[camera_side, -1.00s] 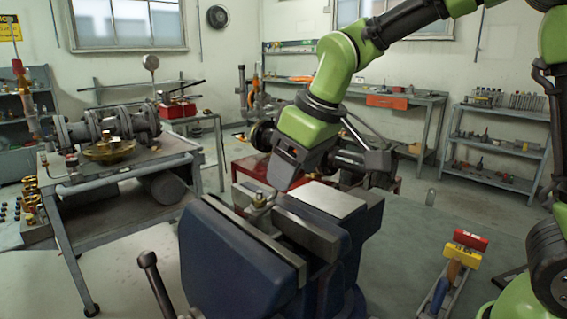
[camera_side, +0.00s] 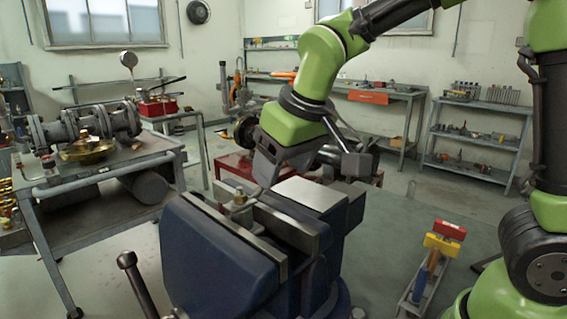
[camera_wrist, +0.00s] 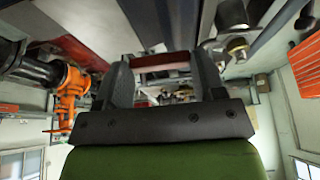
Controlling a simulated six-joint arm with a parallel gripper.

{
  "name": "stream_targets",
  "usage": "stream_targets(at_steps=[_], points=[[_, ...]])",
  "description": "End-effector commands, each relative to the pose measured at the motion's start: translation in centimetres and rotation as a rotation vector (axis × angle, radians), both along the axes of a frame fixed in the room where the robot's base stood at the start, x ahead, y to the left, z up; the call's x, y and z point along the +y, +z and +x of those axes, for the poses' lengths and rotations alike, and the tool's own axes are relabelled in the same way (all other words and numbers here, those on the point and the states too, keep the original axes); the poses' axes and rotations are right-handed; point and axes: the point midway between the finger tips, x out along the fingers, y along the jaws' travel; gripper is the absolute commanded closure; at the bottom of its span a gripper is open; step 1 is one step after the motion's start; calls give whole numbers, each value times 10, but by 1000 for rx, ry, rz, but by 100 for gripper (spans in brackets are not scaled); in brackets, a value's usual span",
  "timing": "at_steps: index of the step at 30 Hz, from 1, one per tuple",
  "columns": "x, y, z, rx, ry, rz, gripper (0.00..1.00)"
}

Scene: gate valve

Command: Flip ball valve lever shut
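A small valve with a brass-coloured fitting (camera_side: 240,198) sits at the jaws of the blue bench vise (camera_side: 215,245). Its lever is hard to make out, so I cannot tell its angle. My gripper (camera_side: 262,182) hangs just above and to the right of the fitting in the side view. I cannot tell there whether it touches the valve. In the wrist view the two dark fingers of my gripper (camera_wrist: 166,72) stand apart with a gap between them, and nothing is clearly held. A round metal fitting (camera_wrist: 237,44), probably the valve's, shows beyond and right of the right finger.
The vise's handle (camera_side: 130,270) sticks up at the front left. A cart with pipework (camera_side: 95,175) is at left.

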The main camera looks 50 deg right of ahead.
Motion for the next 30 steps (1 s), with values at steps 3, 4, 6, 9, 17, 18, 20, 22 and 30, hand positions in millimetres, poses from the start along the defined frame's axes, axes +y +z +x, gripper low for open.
stream_targets(at_steps=[3,4,6,9,17,18,20,22,30], points=[[-1,1,0,0,-7,3,12],[0,1,0,0,-6,3,11],[0,1,0,0,-6,2,11],[0,0,0,1,-5,2,11],[0,18,-6,-5,-3,3,11],[0,24,-9,-6,-3,3,11],[1,36,-14,-7,-3,3,11],[0,50,-20,-7,-3,5,11],[0,86,-35,-3,-3,2,11]])
